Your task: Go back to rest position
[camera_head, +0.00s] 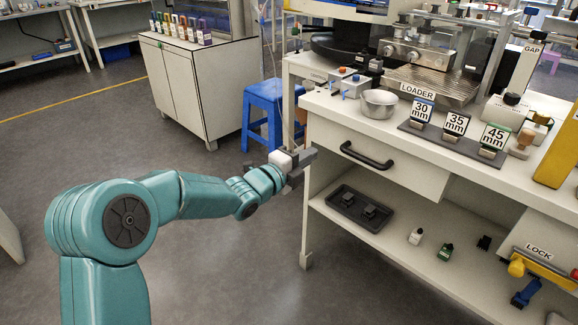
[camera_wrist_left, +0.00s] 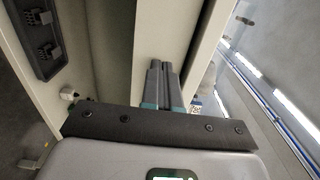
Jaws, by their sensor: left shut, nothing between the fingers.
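My left gripper (camera_head: 303,160) is in the middle of the head view, at the left end of the workbench (camera_head: 318,138), near its drawer front. In the left wrist view its two fingers (camera_wrist_left: 162,80) lie together, shut and empty. The teal left arm reaches in from the lower left, and its forearm is roughly level. My right gripper does not show in either view.
A metal bowl (camera_head: 379,104) and a sign rack (camera_head: 456,138) stand on the bench top. The drawer handle (camera_head: 366,156) sticks out. A black tray (camera_head: 357,208) lies on the lower shelf. A blue stool (camera_head: 266,108) stands behind my gripper. The floor at left is open.

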